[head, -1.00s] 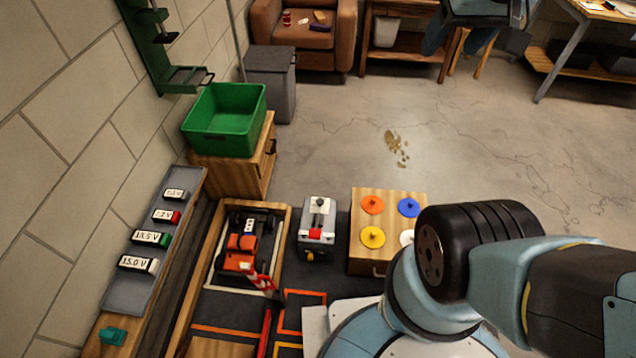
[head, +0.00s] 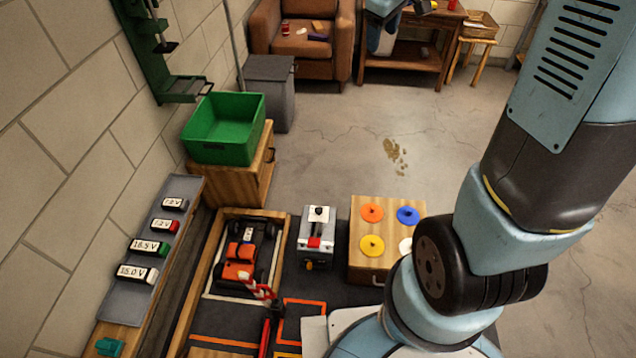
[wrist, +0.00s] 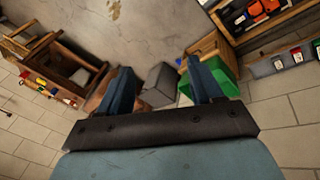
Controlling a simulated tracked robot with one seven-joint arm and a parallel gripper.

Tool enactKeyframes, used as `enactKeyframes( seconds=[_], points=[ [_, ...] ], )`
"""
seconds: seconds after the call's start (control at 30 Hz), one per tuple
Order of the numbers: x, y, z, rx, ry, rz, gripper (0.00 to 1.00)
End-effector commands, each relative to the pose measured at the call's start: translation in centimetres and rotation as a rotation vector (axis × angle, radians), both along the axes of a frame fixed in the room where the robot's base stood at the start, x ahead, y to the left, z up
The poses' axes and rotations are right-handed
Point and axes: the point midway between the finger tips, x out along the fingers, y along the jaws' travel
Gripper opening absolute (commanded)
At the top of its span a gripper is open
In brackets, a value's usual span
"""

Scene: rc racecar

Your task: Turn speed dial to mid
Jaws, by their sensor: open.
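A grey control box (head: 317,236) with a red part, a white-and-black top and a small orange knob (head: 309,265) stands right of the car bay in the head view. I cannot tell for sure which part is the speed dial, or its setting. The orange-red racecar (head: 240,262) sits in the wood-framed bay; it also shows at the top right of the wrist view (wrist: 255,14). My gripper (wrist: 160,78) is open and empty in the wrist view, its two blue fingers apart, high above the floor and far from the control box.
A wooden box (head: 359,267) with several coloured discs stands right of the control box. A red-and-white barrier (head: 258,287) stands before the car. Labelled batteries lie on a grey shelf (head: 122,303) at left. A green bin (head: 224,150) sits on a cabinet. Open floor lies behind.

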Motion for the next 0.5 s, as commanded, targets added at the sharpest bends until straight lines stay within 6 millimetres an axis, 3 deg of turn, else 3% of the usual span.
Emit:
enactKeyframes(
  seconds=[0.2,0.5],
  points=[
    [5.6,1.4,-5.6,-0.056,0.053,0.161,0.65],
    [11.7,3.6,-14.9,-0.116,0.121,0.388,0.65]
  ],
)
